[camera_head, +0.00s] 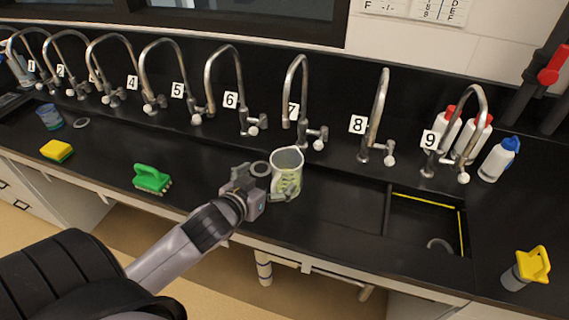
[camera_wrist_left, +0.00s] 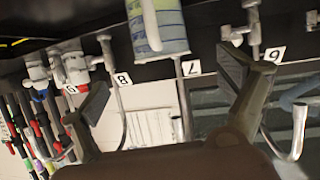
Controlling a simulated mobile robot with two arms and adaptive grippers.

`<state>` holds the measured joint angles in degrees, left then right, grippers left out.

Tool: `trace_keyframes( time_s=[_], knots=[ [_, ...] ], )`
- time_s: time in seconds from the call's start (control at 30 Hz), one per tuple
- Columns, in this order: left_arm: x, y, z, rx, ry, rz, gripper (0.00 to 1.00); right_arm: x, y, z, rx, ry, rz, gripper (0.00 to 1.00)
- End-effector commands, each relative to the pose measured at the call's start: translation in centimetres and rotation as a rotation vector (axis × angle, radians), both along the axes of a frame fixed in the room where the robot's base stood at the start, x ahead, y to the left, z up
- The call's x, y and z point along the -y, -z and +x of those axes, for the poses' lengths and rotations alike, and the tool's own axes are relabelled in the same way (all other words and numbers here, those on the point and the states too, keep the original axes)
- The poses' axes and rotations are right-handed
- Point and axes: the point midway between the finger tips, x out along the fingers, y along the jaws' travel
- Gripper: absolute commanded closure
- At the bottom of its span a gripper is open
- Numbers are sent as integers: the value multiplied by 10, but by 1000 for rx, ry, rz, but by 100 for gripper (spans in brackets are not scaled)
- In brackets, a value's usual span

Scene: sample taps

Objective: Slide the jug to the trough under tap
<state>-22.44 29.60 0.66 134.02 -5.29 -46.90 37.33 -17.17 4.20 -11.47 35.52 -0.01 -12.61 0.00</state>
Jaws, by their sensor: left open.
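The jug (camera_head: 288,170) stands upright on the black counter in front of tap 7 (camera_head: 296,95). It is pale and see-through, with green and yellow markings. In the left wrist view the jug (camera_wrist_left: 172,28) appears upside down, its handle towards the camera. My left gripper (camera_head: 270,184) is open beside the jug's left and near side; in the wrist view its fingers (camera_wrist_left: 170,85) are spread, with the jug beyond the gap. Contact cannot be told. The sunken trough (camera_head: 425,222), with yellow edge lines, lies right of the jug, in front of taps 8 (camera_head: 377,110) and 9 (camera_head: 475,120).
A green brush (camera_head: 152,178), a yellow sponge (camera_head: 57,150) and a blue cup (camera_head: 49,117) lie left. White bottles (camera_head: 498,160) stand by tap 9. Several numbered taps line the back. Counter between jug and trough looks clear.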

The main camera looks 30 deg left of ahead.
Motion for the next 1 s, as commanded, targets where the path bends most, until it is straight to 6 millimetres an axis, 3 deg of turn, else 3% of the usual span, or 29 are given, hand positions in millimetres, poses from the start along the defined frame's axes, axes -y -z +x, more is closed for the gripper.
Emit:
trace_keyframes(
  time_s=[0.3,0.5,0.7,1.0],
  knots=[
    [-6,22,60,1,0,-1,7,4,-11,0,0,-2,-4,63],
    [-9,35,88,1,0,-1,7,7,-15,0,0,-3,-9,63],
    [-10,42,102,1,0,-1,7,7,-16,0,0,-3,-9,63],
    [-10,43,105,1,1,-1,7,7,-16,0,0,-2,-8,63]
  ],
)
